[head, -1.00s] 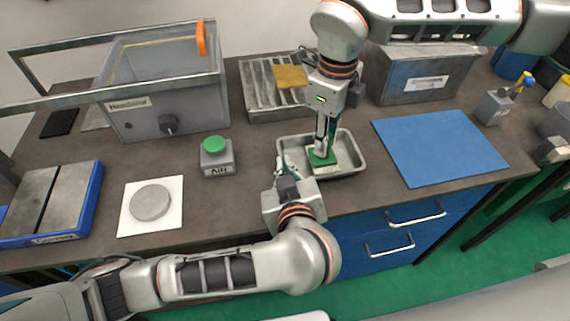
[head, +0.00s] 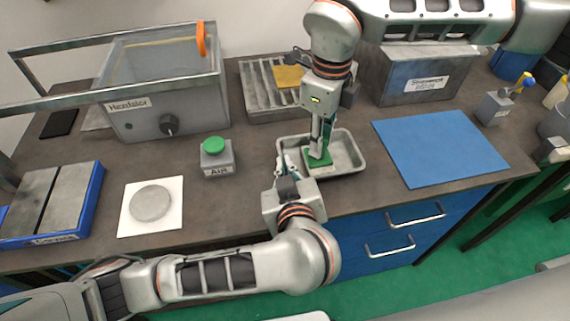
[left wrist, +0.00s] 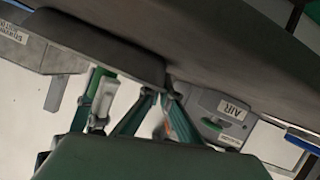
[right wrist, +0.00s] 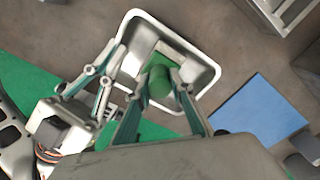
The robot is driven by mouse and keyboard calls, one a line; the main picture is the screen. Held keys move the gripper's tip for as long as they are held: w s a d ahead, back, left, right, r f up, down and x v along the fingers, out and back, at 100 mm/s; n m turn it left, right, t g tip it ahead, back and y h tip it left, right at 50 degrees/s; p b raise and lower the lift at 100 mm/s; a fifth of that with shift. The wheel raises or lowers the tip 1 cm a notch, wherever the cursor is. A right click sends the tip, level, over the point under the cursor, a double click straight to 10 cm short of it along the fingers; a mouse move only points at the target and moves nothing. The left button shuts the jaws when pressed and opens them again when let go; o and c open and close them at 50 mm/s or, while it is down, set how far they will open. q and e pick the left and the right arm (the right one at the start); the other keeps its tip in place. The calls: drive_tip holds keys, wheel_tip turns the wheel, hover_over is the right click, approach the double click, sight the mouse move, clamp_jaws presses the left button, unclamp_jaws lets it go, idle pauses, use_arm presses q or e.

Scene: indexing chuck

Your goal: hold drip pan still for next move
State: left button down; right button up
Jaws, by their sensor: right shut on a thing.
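The drip pan (head: 348,147) is a shallow grey metal tray near the table's front edge; it also shows in the right wrist view (right wrist: 207,72). My left gripper (head: 287,161) is at its left rim, fingers close together and straddling the rim, seemingly shut on it; the contact is partly hidden. My right gripper (head: 318,152) points down into the pan. It is shut on a green piece (head: 319,159), whose round green grip (right wrist: 160,82) shows between the fingers in the right wrist view. Whether the piece touches the pan floor, I cannot tell.
A grey box with a green button labelled AIR (head: 217,158) stands left of the pan. A slatted metal tray (head: 262,98) with a yellow piece lies behind. A blue mat (head: 440,147) lies to the right. A white pad with a grey disc (head: 151,203) is at left.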

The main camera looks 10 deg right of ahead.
drive_tip(key=shift+d+f, duration=0.15)
drive_tip(key=shift+d, duration=1.8)
drive_tip(key=shift+a, duration=0.15)
drive_tip(key=shift+a, duration=2.3)
drive_tip(key=shift+d+f, duration=0.1)
drive_tip(key=shift+d, duration=2.4)
drive_tip(key=shift+a, duration=0.1)
drive_tip(key=shift+s+a, duration=0.1)
drive_tip(key=shift+a, duration=2.3)
